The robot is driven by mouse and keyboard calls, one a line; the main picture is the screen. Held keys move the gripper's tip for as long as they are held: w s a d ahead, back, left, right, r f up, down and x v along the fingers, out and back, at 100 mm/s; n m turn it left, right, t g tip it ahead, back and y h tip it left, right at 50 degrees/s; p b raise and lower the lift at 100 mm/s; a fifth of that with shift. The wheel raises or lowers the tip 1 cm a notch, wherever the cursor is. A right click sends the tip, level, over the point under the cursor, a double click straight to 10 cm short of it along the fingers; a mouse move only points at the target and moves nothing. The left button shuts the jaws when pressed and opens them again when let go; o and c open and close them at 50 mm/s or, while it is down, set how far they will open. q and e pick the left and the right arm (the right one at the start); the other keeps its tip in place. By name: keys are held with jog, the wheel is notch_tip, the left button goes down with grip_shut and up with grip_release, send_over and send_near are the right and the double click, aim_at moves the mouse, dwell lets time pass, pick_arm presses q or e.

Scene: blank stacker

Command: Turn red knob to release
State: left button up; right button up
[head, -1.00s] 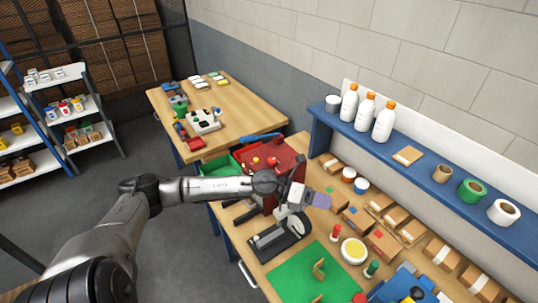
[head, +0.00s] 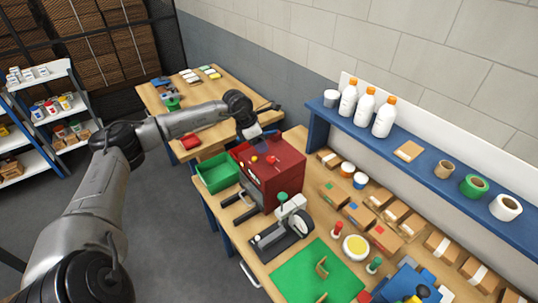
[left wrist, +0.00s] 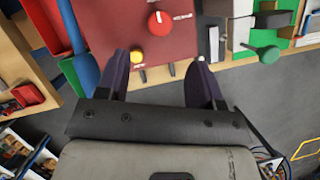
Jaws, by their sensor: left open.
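The red knob (left wrist: 160,21), with a white pointer mark, sits on the top face of a dark red machine box (left wrist: 100,25). In the head view the red knob (head: 272,159) shows small on the red box (head: 285,180). A yellow knob (left wrist: 136,57) is beside it, nearer my fingers. My left gripper (left wrist: 161,66) is open and empty, its two purple fingers apart at the box's edge. The red knob lies beyond the fingertips, untouched. In the head view my left gripper (head: 250,131) is above the box's far side, its fingers hard to make out. My right gripper is not in view.
A green-knobbed lever (head: 283,196) stands in front of the box. A green bin (head: 217,172) sits to its left. A green mat (head: 315,275) and several small boxes lie on the bench. A blue shelf (head: 425,170) with bottles and rolls runs along the wall.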

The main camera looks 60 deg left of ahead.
aim_at(271, 158)
pick_arm(q)
jog(key=p+x, duration=0.1)
jog(key=x, duration=0.7)
jog(key=shift+w+d+f, duration=0.1)
jog(key=shift+w+f, duration=0.05)
jog(key=shift+f, duration=0.1)
jog(key=c, duration=0.9)
